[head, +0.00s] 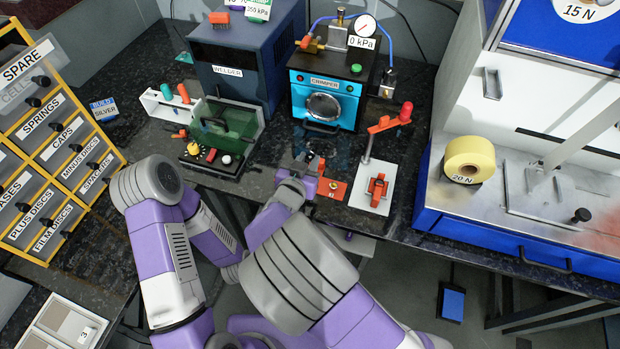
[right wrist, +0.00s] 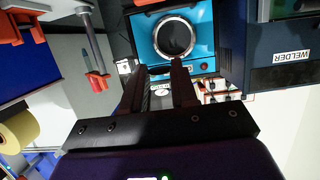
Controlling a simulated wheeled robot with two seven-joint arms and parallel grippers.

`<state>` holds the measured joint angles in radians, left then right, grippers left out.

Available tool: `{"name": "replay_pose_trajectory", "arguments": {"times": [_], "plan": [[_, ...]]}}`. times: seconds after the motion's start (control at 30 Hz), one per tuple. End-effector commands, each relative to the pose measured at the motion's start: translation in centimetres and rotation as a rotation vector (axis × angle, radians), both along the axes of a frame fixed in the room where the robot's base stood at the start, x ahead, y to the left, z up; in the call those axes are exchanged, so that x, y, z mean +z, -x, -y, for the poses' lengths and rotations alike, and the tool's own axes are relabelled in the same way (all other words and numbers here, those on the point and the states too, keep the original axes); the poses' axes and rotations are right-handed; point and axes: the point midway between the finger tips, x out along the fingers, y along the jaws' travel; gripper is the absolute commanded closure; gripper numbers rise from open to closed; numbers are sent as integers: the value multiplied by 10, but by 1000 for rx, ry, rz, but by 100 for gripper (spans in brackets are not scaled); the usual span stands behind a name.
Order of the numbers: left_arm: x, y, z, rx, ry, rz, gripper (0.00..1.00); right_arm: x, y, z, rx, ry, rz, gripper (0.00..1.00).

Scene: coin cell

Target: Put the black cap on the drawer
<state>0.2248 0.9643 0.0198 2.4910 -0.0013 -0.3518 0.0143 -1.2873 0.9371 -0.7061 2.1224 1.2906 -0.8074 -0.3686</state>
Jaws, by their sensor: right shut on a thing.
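The yellow drawer cabinet (head: 60,150) stands at the far left, with labelled drawers and small black knobs on their fronts. One drawer is labelled CAPS (head: 62,141). My right gripper (head: 312,165) is over the bench, in front of the blue crimper and left of an orange-and-white stand. In the right wrist view its two dark fingers (right wrist: 166,80) point toward the crimper. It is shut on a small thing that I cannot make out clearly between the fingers. I cannot pick out the black cap for certain. My left arm comes in at the left, but its gripper is not visible.
The crimper (head: 325,95) and the welder (head: 240,60) stand at the back. A green-windowed box (head: 228,125) is left of my right gripper. The orange-and-white stand (head: 372,190) is close on its right. A yellow roll (head: 468,160) sits on the blue-edged station at the right.

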Motion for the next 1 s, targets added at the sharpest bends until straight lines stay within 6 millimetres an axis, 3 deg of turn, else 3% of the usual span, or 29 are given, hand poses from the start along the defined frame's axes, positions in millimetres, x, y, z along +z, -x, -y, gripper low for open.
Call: {"name": "replay_pose_trajectory", "arguments": {"times": [0.23, 0.63, 1.0], "plan": [[-22, 0, 0, 0, 0, 0, 52, -41, 0, 1, -1, 4, -2, 82], [-41, 0, 0, 0, 0, 0, 52, -91, 0, 1, -1, 4, -2, 82], [-42, 0, 0, 0, 0, 1, 52, -96, 0, 0, 0, 0, 0, 82]]}}
